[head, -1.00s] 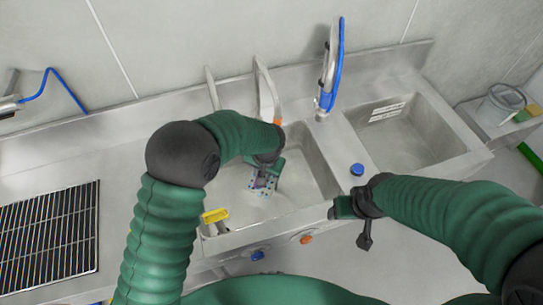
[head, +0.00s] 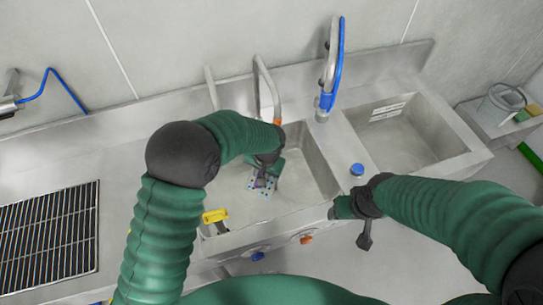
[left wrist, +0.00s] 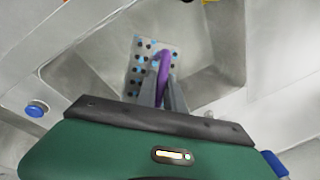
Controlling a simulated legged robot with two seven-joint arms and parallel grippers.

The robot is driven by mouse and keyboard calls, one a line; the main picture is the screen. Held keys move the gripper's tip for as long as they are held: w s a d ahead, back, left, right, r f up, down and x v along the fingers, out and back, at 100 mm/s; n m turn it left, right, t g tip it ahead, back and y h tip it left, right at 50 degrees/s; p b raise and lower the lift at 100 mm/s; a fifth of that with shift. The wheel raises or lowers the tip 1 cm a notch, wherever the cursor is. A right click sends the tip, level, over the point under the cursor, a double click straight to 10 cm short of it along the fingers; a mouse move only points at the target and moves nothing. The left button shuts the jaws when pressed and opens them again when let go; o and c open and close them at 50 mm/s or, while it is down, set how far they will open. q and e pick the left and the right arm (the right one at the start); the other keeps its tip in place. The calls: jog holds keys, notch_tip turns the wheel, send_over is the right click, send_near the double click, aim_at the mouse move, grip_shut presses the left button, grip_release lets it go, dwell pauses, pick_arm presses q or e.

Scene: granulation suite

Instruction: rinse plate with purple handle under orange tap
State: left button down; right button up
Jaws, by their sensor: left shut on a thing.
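The plate (head: 259,187) with dark and light-blue spots is in the left sink basin, below the tap with the orange tip (head: 277,121). Its purple handle (left wrist: 164,70) shows clearly in the left wrist view, with the spotted plate (left wrist: 143,65) beyond it. My left gripper (left wrist: 161,92) is shut on the purple handle. In the head view my left gripper (head: 265,171) partly hides the plate. I cannot make out a water stream from the tap now. My right gripper (head: 338,209) is near the sink's front edge; its jaws are too small to read.
A blue-hosed tap (head: 333,70) stands between the left basin and an empty right basin (head: 405,142). A yellow-handled item (head: 215,216) is at the left basin's front corner. Orange (head: 305,238) and blue (head: 258,256) knobs are on the front. A dark rack (head: 45,240) lies left.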

pick_arm(q)
jog(key=shift+r, duration=0.1)
jog(key=shift+s+a+r, duration=0.1)
jog(key=shift+s+r, duration=0.1)
jog(key=shift+r, duration=0.05)
jog(key=s+r, duration=0.1)
jog(key=s+a+r+p, duration=0.1)
jog(key=s+r+p, duration=0.1)
jog(key=shift+s+a, duration=0.3)
jog(key=shift+s+a+r, duration=0.2)
jog(key=shift+s, duration=0.05)
